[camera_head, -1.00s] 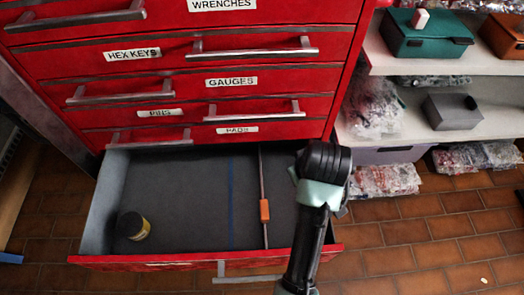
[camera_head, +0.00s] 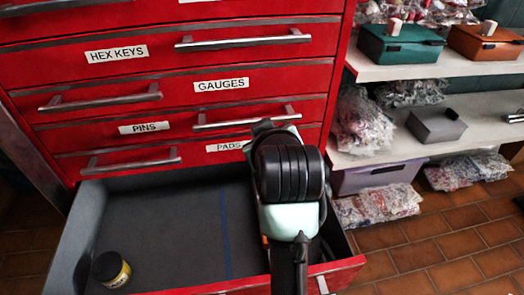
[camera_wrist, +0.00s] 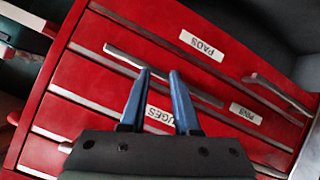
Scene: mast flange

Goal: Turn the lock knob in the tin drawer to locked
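The open drawer (camera_head: 165,225) is the lowest one in view of the red cabinet, with a dark grey floor and a blue line across it. A small dark tin with a yellow label (camera_head: 110,270) stands at its front left. My arm covers the drawer's right part, and only a sliver of an orange piece shows beside it. I see no lock knob; one may be hidden behind my arm. My gripper's blue fingers (camera_wrist: 160,72) are apart and empty in the wrist view, in front of the closed drawer fronts. In the head view the fingers are hidden.
To the right, shelves hold a green box (camera_head: 400,45), an orange box (camera_head: 485,42), a grey box (camera_head: 436,125) and bagged items. Tiled floor (camera_head: 410,235) is clear at the lower right.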

